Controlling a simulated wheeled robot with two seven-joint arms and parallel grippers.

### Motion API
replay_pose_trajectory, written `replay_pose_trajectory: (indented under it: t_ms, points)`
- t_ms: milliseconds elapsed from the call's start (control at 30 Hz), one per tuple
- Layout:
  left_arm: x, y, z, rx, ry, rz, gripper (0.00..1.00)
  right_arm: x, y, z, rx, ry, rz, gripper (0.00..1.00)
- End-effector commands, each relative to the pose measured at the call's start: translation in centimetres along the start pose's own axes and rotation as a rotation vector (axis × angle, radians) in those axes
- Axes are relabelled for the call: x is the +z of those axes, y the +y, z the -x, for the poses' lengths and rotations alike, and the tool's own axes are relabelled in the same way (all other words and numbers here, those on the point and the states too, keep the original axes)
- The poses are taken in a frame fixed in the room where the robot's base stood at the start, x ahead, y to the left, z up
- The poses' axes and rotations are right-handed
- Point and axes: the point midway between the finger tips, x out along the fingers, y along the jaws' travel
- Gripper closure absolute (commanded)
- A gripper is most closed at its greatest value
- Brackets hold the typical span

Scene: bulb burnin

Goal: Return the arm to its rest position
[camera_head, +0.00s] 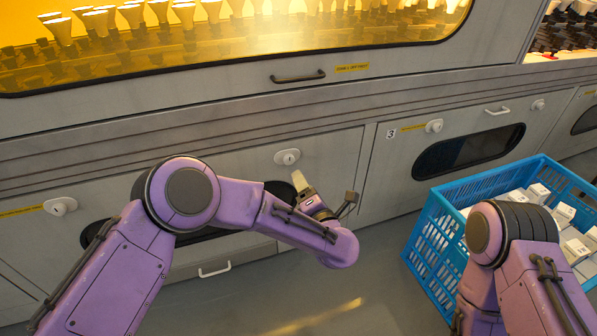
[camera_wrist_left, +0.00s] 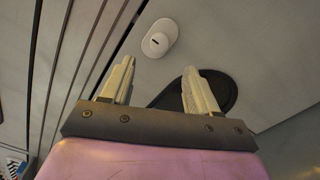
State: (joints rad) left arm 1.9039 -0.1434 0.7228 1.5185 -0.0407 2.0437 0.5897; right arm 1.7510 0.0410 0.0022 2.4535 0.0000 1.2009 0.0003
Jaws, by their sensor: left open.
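My left arm (camera_head: 185,200) comes in from the left in the head view, bent at the elbow. Its gripper (camera_head: 325,190) is in front of the grey cabinet, just below a round white lock (camera_head: 287,157). In the left wrist view the two fingers of the left gripper (camera_wrist_left: 160,90) stand apart with nothing between them. Beyond them are the white lock (camera_wrist_left: 160,38) and a dark oval window (camera_wrist_left: 225,90). My right arm (camera_head: 510,235) shows at the lower right, in front of the blue crate. Its gripper is not visible.
A blue crate (camera_head: 425,240) with white boxes (camera_head: 538,192) stands on the floor at right. Cabinet doors with a handle (camera_head: 215,271) and a dark window (camera_head: 468,151) line the wall. Bulbs (camera_head: 185,14) glow behind the yellow window above. The floor (camera_head: 385,280) between the arms is clear.

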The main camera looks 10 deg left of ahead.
Motion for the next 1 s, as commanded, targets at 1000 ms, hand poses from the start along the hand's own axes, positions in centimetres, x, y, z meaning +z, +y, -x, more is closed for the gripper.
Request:
replay_pose_trajectory:
  t_ms: [1000]
  points:
    - [-28.6,-13.1,14.4,-0.776,-0.557,-1.443,0.4,0.0,0.0,0.0,0.0,0.0,0.0,1.0]
